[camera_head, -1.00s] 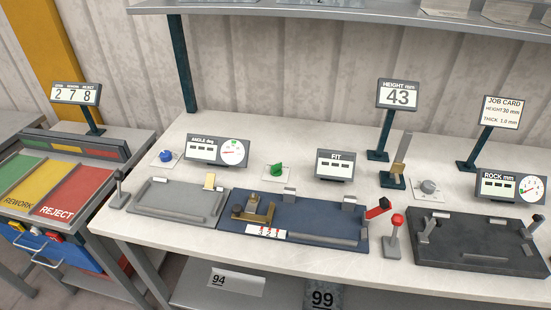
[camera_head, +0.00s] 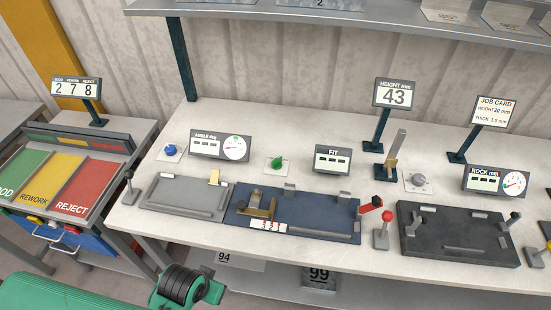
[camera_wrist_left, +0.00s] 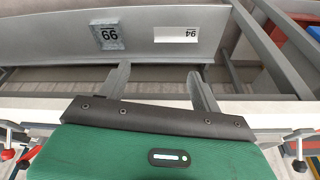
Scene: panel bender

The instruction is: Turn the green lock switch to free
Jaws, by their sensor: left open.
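The green lock switch (camera_head: 276,163) is a small green knob on a white plate on the bench. It stands behind the blue fixture (camera_head: 318,212) and left of the FIT display (camera_head: 332,159). My left arm (camera_head: 130,290) comes in at the lower left of the head view, in front of the bench and well short of the switch. My left gripper (camera_wrist_left: 160,78) shows in the left wrist view, its two fingers apart with nothing between them. The switch is not seen in that view. My right gripper is not in view.
A blue knob (camera_head: 170,151) and a grey knob (camera_head: 418,180) flank the switch at a distance. A red-tipped lever (camera_head: 371,205) and a red-ball lever (camera_head: 384,229) stand near the front. The lower shelf, with plates 99 (camera_wrist_left: 110,36) and 94 (camera_wrist_left: 190,34), lies beyond my left fingers.

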